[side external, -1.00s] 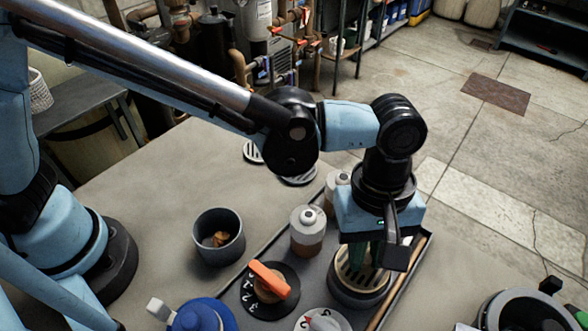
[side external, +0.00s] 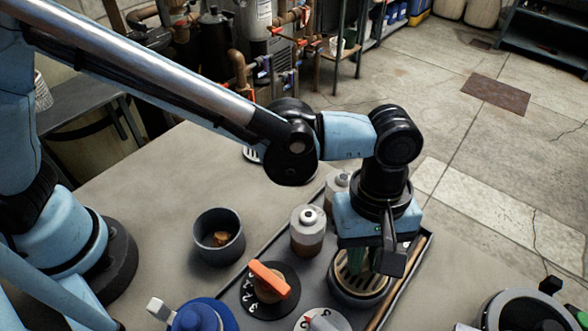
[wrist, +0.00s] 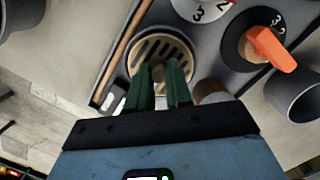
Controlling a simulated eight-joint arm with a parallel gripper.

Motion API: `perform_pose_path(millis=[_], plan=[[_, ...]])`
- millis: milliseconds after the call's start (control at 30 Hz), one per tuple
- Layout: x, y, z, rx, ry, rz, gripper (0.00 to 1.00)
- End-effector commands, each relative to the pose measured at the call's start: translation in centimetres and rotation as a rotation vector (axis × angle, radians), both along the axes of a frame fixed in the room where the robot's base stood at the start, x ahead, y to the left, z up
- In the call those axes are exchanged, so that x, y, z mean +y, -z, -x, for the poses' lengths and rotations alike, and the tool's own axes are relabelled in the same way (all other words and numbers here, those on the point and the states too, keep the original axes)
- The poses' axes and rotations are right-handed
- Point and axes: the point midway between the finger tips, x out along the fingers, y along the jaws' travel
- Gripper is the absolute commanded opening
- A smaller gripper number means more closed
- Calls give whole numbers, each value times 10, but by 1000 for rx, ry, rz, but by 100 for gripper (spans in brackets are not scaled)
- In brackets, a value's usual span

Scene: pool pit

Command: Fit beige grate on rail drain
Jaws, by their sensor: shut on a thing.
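The beige grate (side external: 352,277) is a slotted round disc. My gripper (side external: 374,264) points down and is shut on its raised centre. The grate lies over the rail drain (side external: 360,299), a round grey housing whose rim shows around it. In the wrist view the grate (wrist: 150,50) sits within the drain's dark rim, between and beyond my green fingers (wrist: 160,80). It looks roughly level and centred. Whether it is fully seated I cannot tell; my gripper hides part of its far side.
An orange-handled dial (side external: 268,282), a bottle (side external: 308,232) and a second bottle (side external: 338,187) stand close to the left. A grey cup (side external: 219,237) and a blue lidded object (side external: 197,316) are farther left. A wooden rod (side external: 392,290) lies along the right edge.

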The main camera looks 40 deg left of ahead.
Motion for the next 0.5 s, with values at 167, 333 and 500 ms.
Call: perform_pose_path(millis=[167,333,500], plan=[[0,2,0,0,0,0,0],[0,3,0,0,0,0,0],[0,5,0,0,0,0,0]])
